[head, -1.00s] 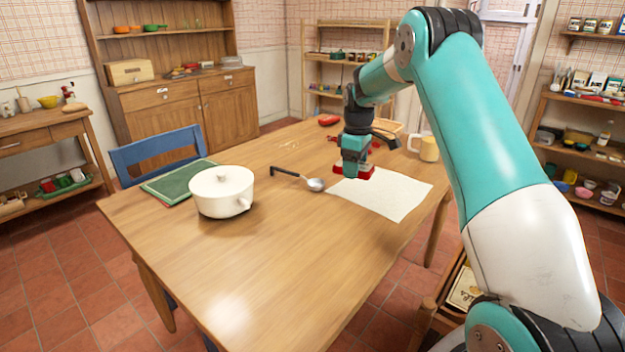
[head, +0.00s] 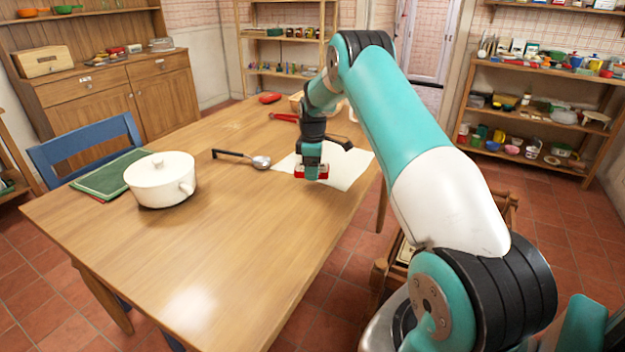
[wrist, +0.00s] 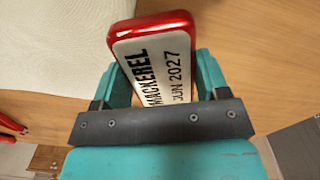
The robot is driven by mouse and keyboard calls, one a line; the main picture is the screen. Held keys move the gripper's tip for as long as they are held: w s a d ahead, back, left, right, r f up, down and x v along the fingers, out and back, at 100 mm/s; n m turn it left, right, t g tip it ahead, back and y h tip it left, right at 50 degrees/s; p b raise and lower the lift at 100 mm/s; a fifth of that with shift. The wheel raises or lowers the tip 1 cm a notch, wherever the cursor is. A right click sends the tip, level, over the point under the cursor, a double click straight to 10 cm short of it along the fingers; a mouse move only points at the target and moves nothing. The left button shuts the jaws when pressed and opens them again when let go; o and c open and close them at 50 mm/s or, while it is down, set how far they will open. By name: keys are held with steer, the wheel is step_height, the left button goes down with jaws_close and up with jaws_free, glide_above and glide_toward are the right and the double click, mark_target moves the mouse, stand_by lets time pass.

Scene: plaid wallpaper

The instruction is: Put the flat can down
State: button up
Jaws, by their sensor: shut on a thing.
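The flat can is red with a white label reading "MACKEREL" and "JUN 2027" in the wrist view (wrist: 155,55). My gripper (wrist: 160,80) is shut on it, one teal finger on each side. In the head view my gripper (head: 312,168) holds the red can (head: 300,173) over the near part of the white sheet on the table (head: 220,220). I cannot tell from the head view whether the can touches the surface below.
The white sheet (head: 352,165) lies under and beside my gripper. A ladle (head: 260,162) and a white lidded pot (head: 160,178) are to the left, with a green book (head: 108,178) beyond. A red item (head: 270,98) lies at the back. The table's near half is clear.

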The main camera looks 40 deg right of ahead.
mark_target(313, 187)
steer(key=shift+f, duration=2.2)
steer(key=shift+f, duration=0.1)
steer(key=shift+f, duration=0.15)
steer(key=o, duration=1)
